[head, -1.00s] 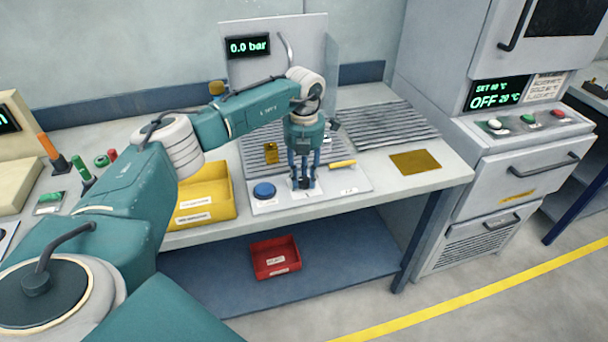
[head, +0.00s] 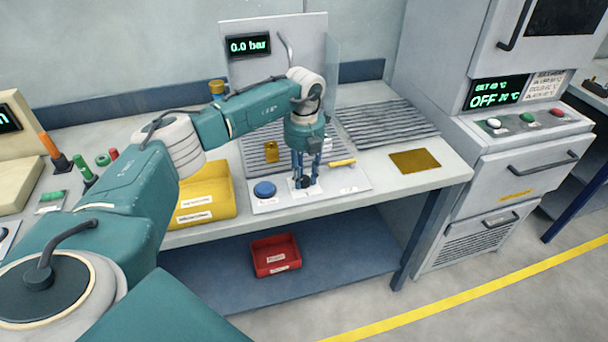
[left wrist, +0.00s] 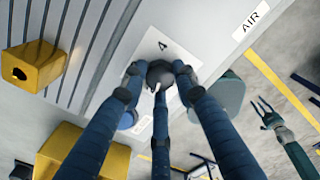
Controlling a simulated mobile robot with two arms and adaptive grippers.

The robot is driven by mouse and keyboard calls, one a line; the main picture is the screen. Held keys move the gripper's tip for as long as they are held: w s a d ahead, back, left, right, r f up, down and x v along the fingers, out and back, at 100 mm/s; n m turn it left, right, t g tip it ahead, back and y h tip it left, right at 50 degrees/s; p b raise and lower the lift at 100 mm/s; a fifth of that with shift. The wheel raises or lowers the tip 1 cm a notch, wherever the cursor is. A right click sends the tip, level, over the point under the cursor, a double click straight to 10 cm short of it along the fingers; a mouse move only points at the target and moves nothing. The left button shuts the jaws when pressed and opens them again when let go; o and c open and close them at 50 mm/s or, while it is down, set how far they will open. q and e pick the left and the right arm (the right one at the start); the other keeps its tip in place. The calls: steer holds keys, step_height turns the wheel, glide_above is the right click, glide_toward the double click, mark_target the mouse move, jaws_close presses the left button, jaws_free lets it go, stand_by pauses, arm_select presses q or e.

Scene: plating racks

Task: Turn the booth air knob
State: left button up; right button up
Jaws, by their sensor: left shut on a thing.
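The black air knob (left wrist: 160,74) sits on a pale panel (head: 346,184) at the front of the bench. In the left wrist view it lies between my blue fingers, with a small white mark on its top. My left gripper (head: 305,181) points down and is shut on the knob; its fingers partly hide it in the head view. A label reading AIR (left wrist: 251,14) shows on the panel. The display (head: 249,45) behind reads 0.0 bar. My right gripper (left wrist: 263,106) shows small at the right of the left wrist view, its fingers apart and empty.
A blue button (head: 264,190) is left of the knob and a yellow handle (head: 342,163) is right of it. A yellow bin (head: 206,211) stands further left. A brass plate (head: 415,161) lies on the right. A red bin (head: 275,268) sits on the lower shelf.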

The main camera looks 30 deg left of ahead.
mark_target(304, 178)
arm_select(q)
steer(key=shift+r, duration=0.1)
steer(key=o, duration=1.1)
steer(key=shift+o, duration=0.2)
step_height(304, 178, up, 12)
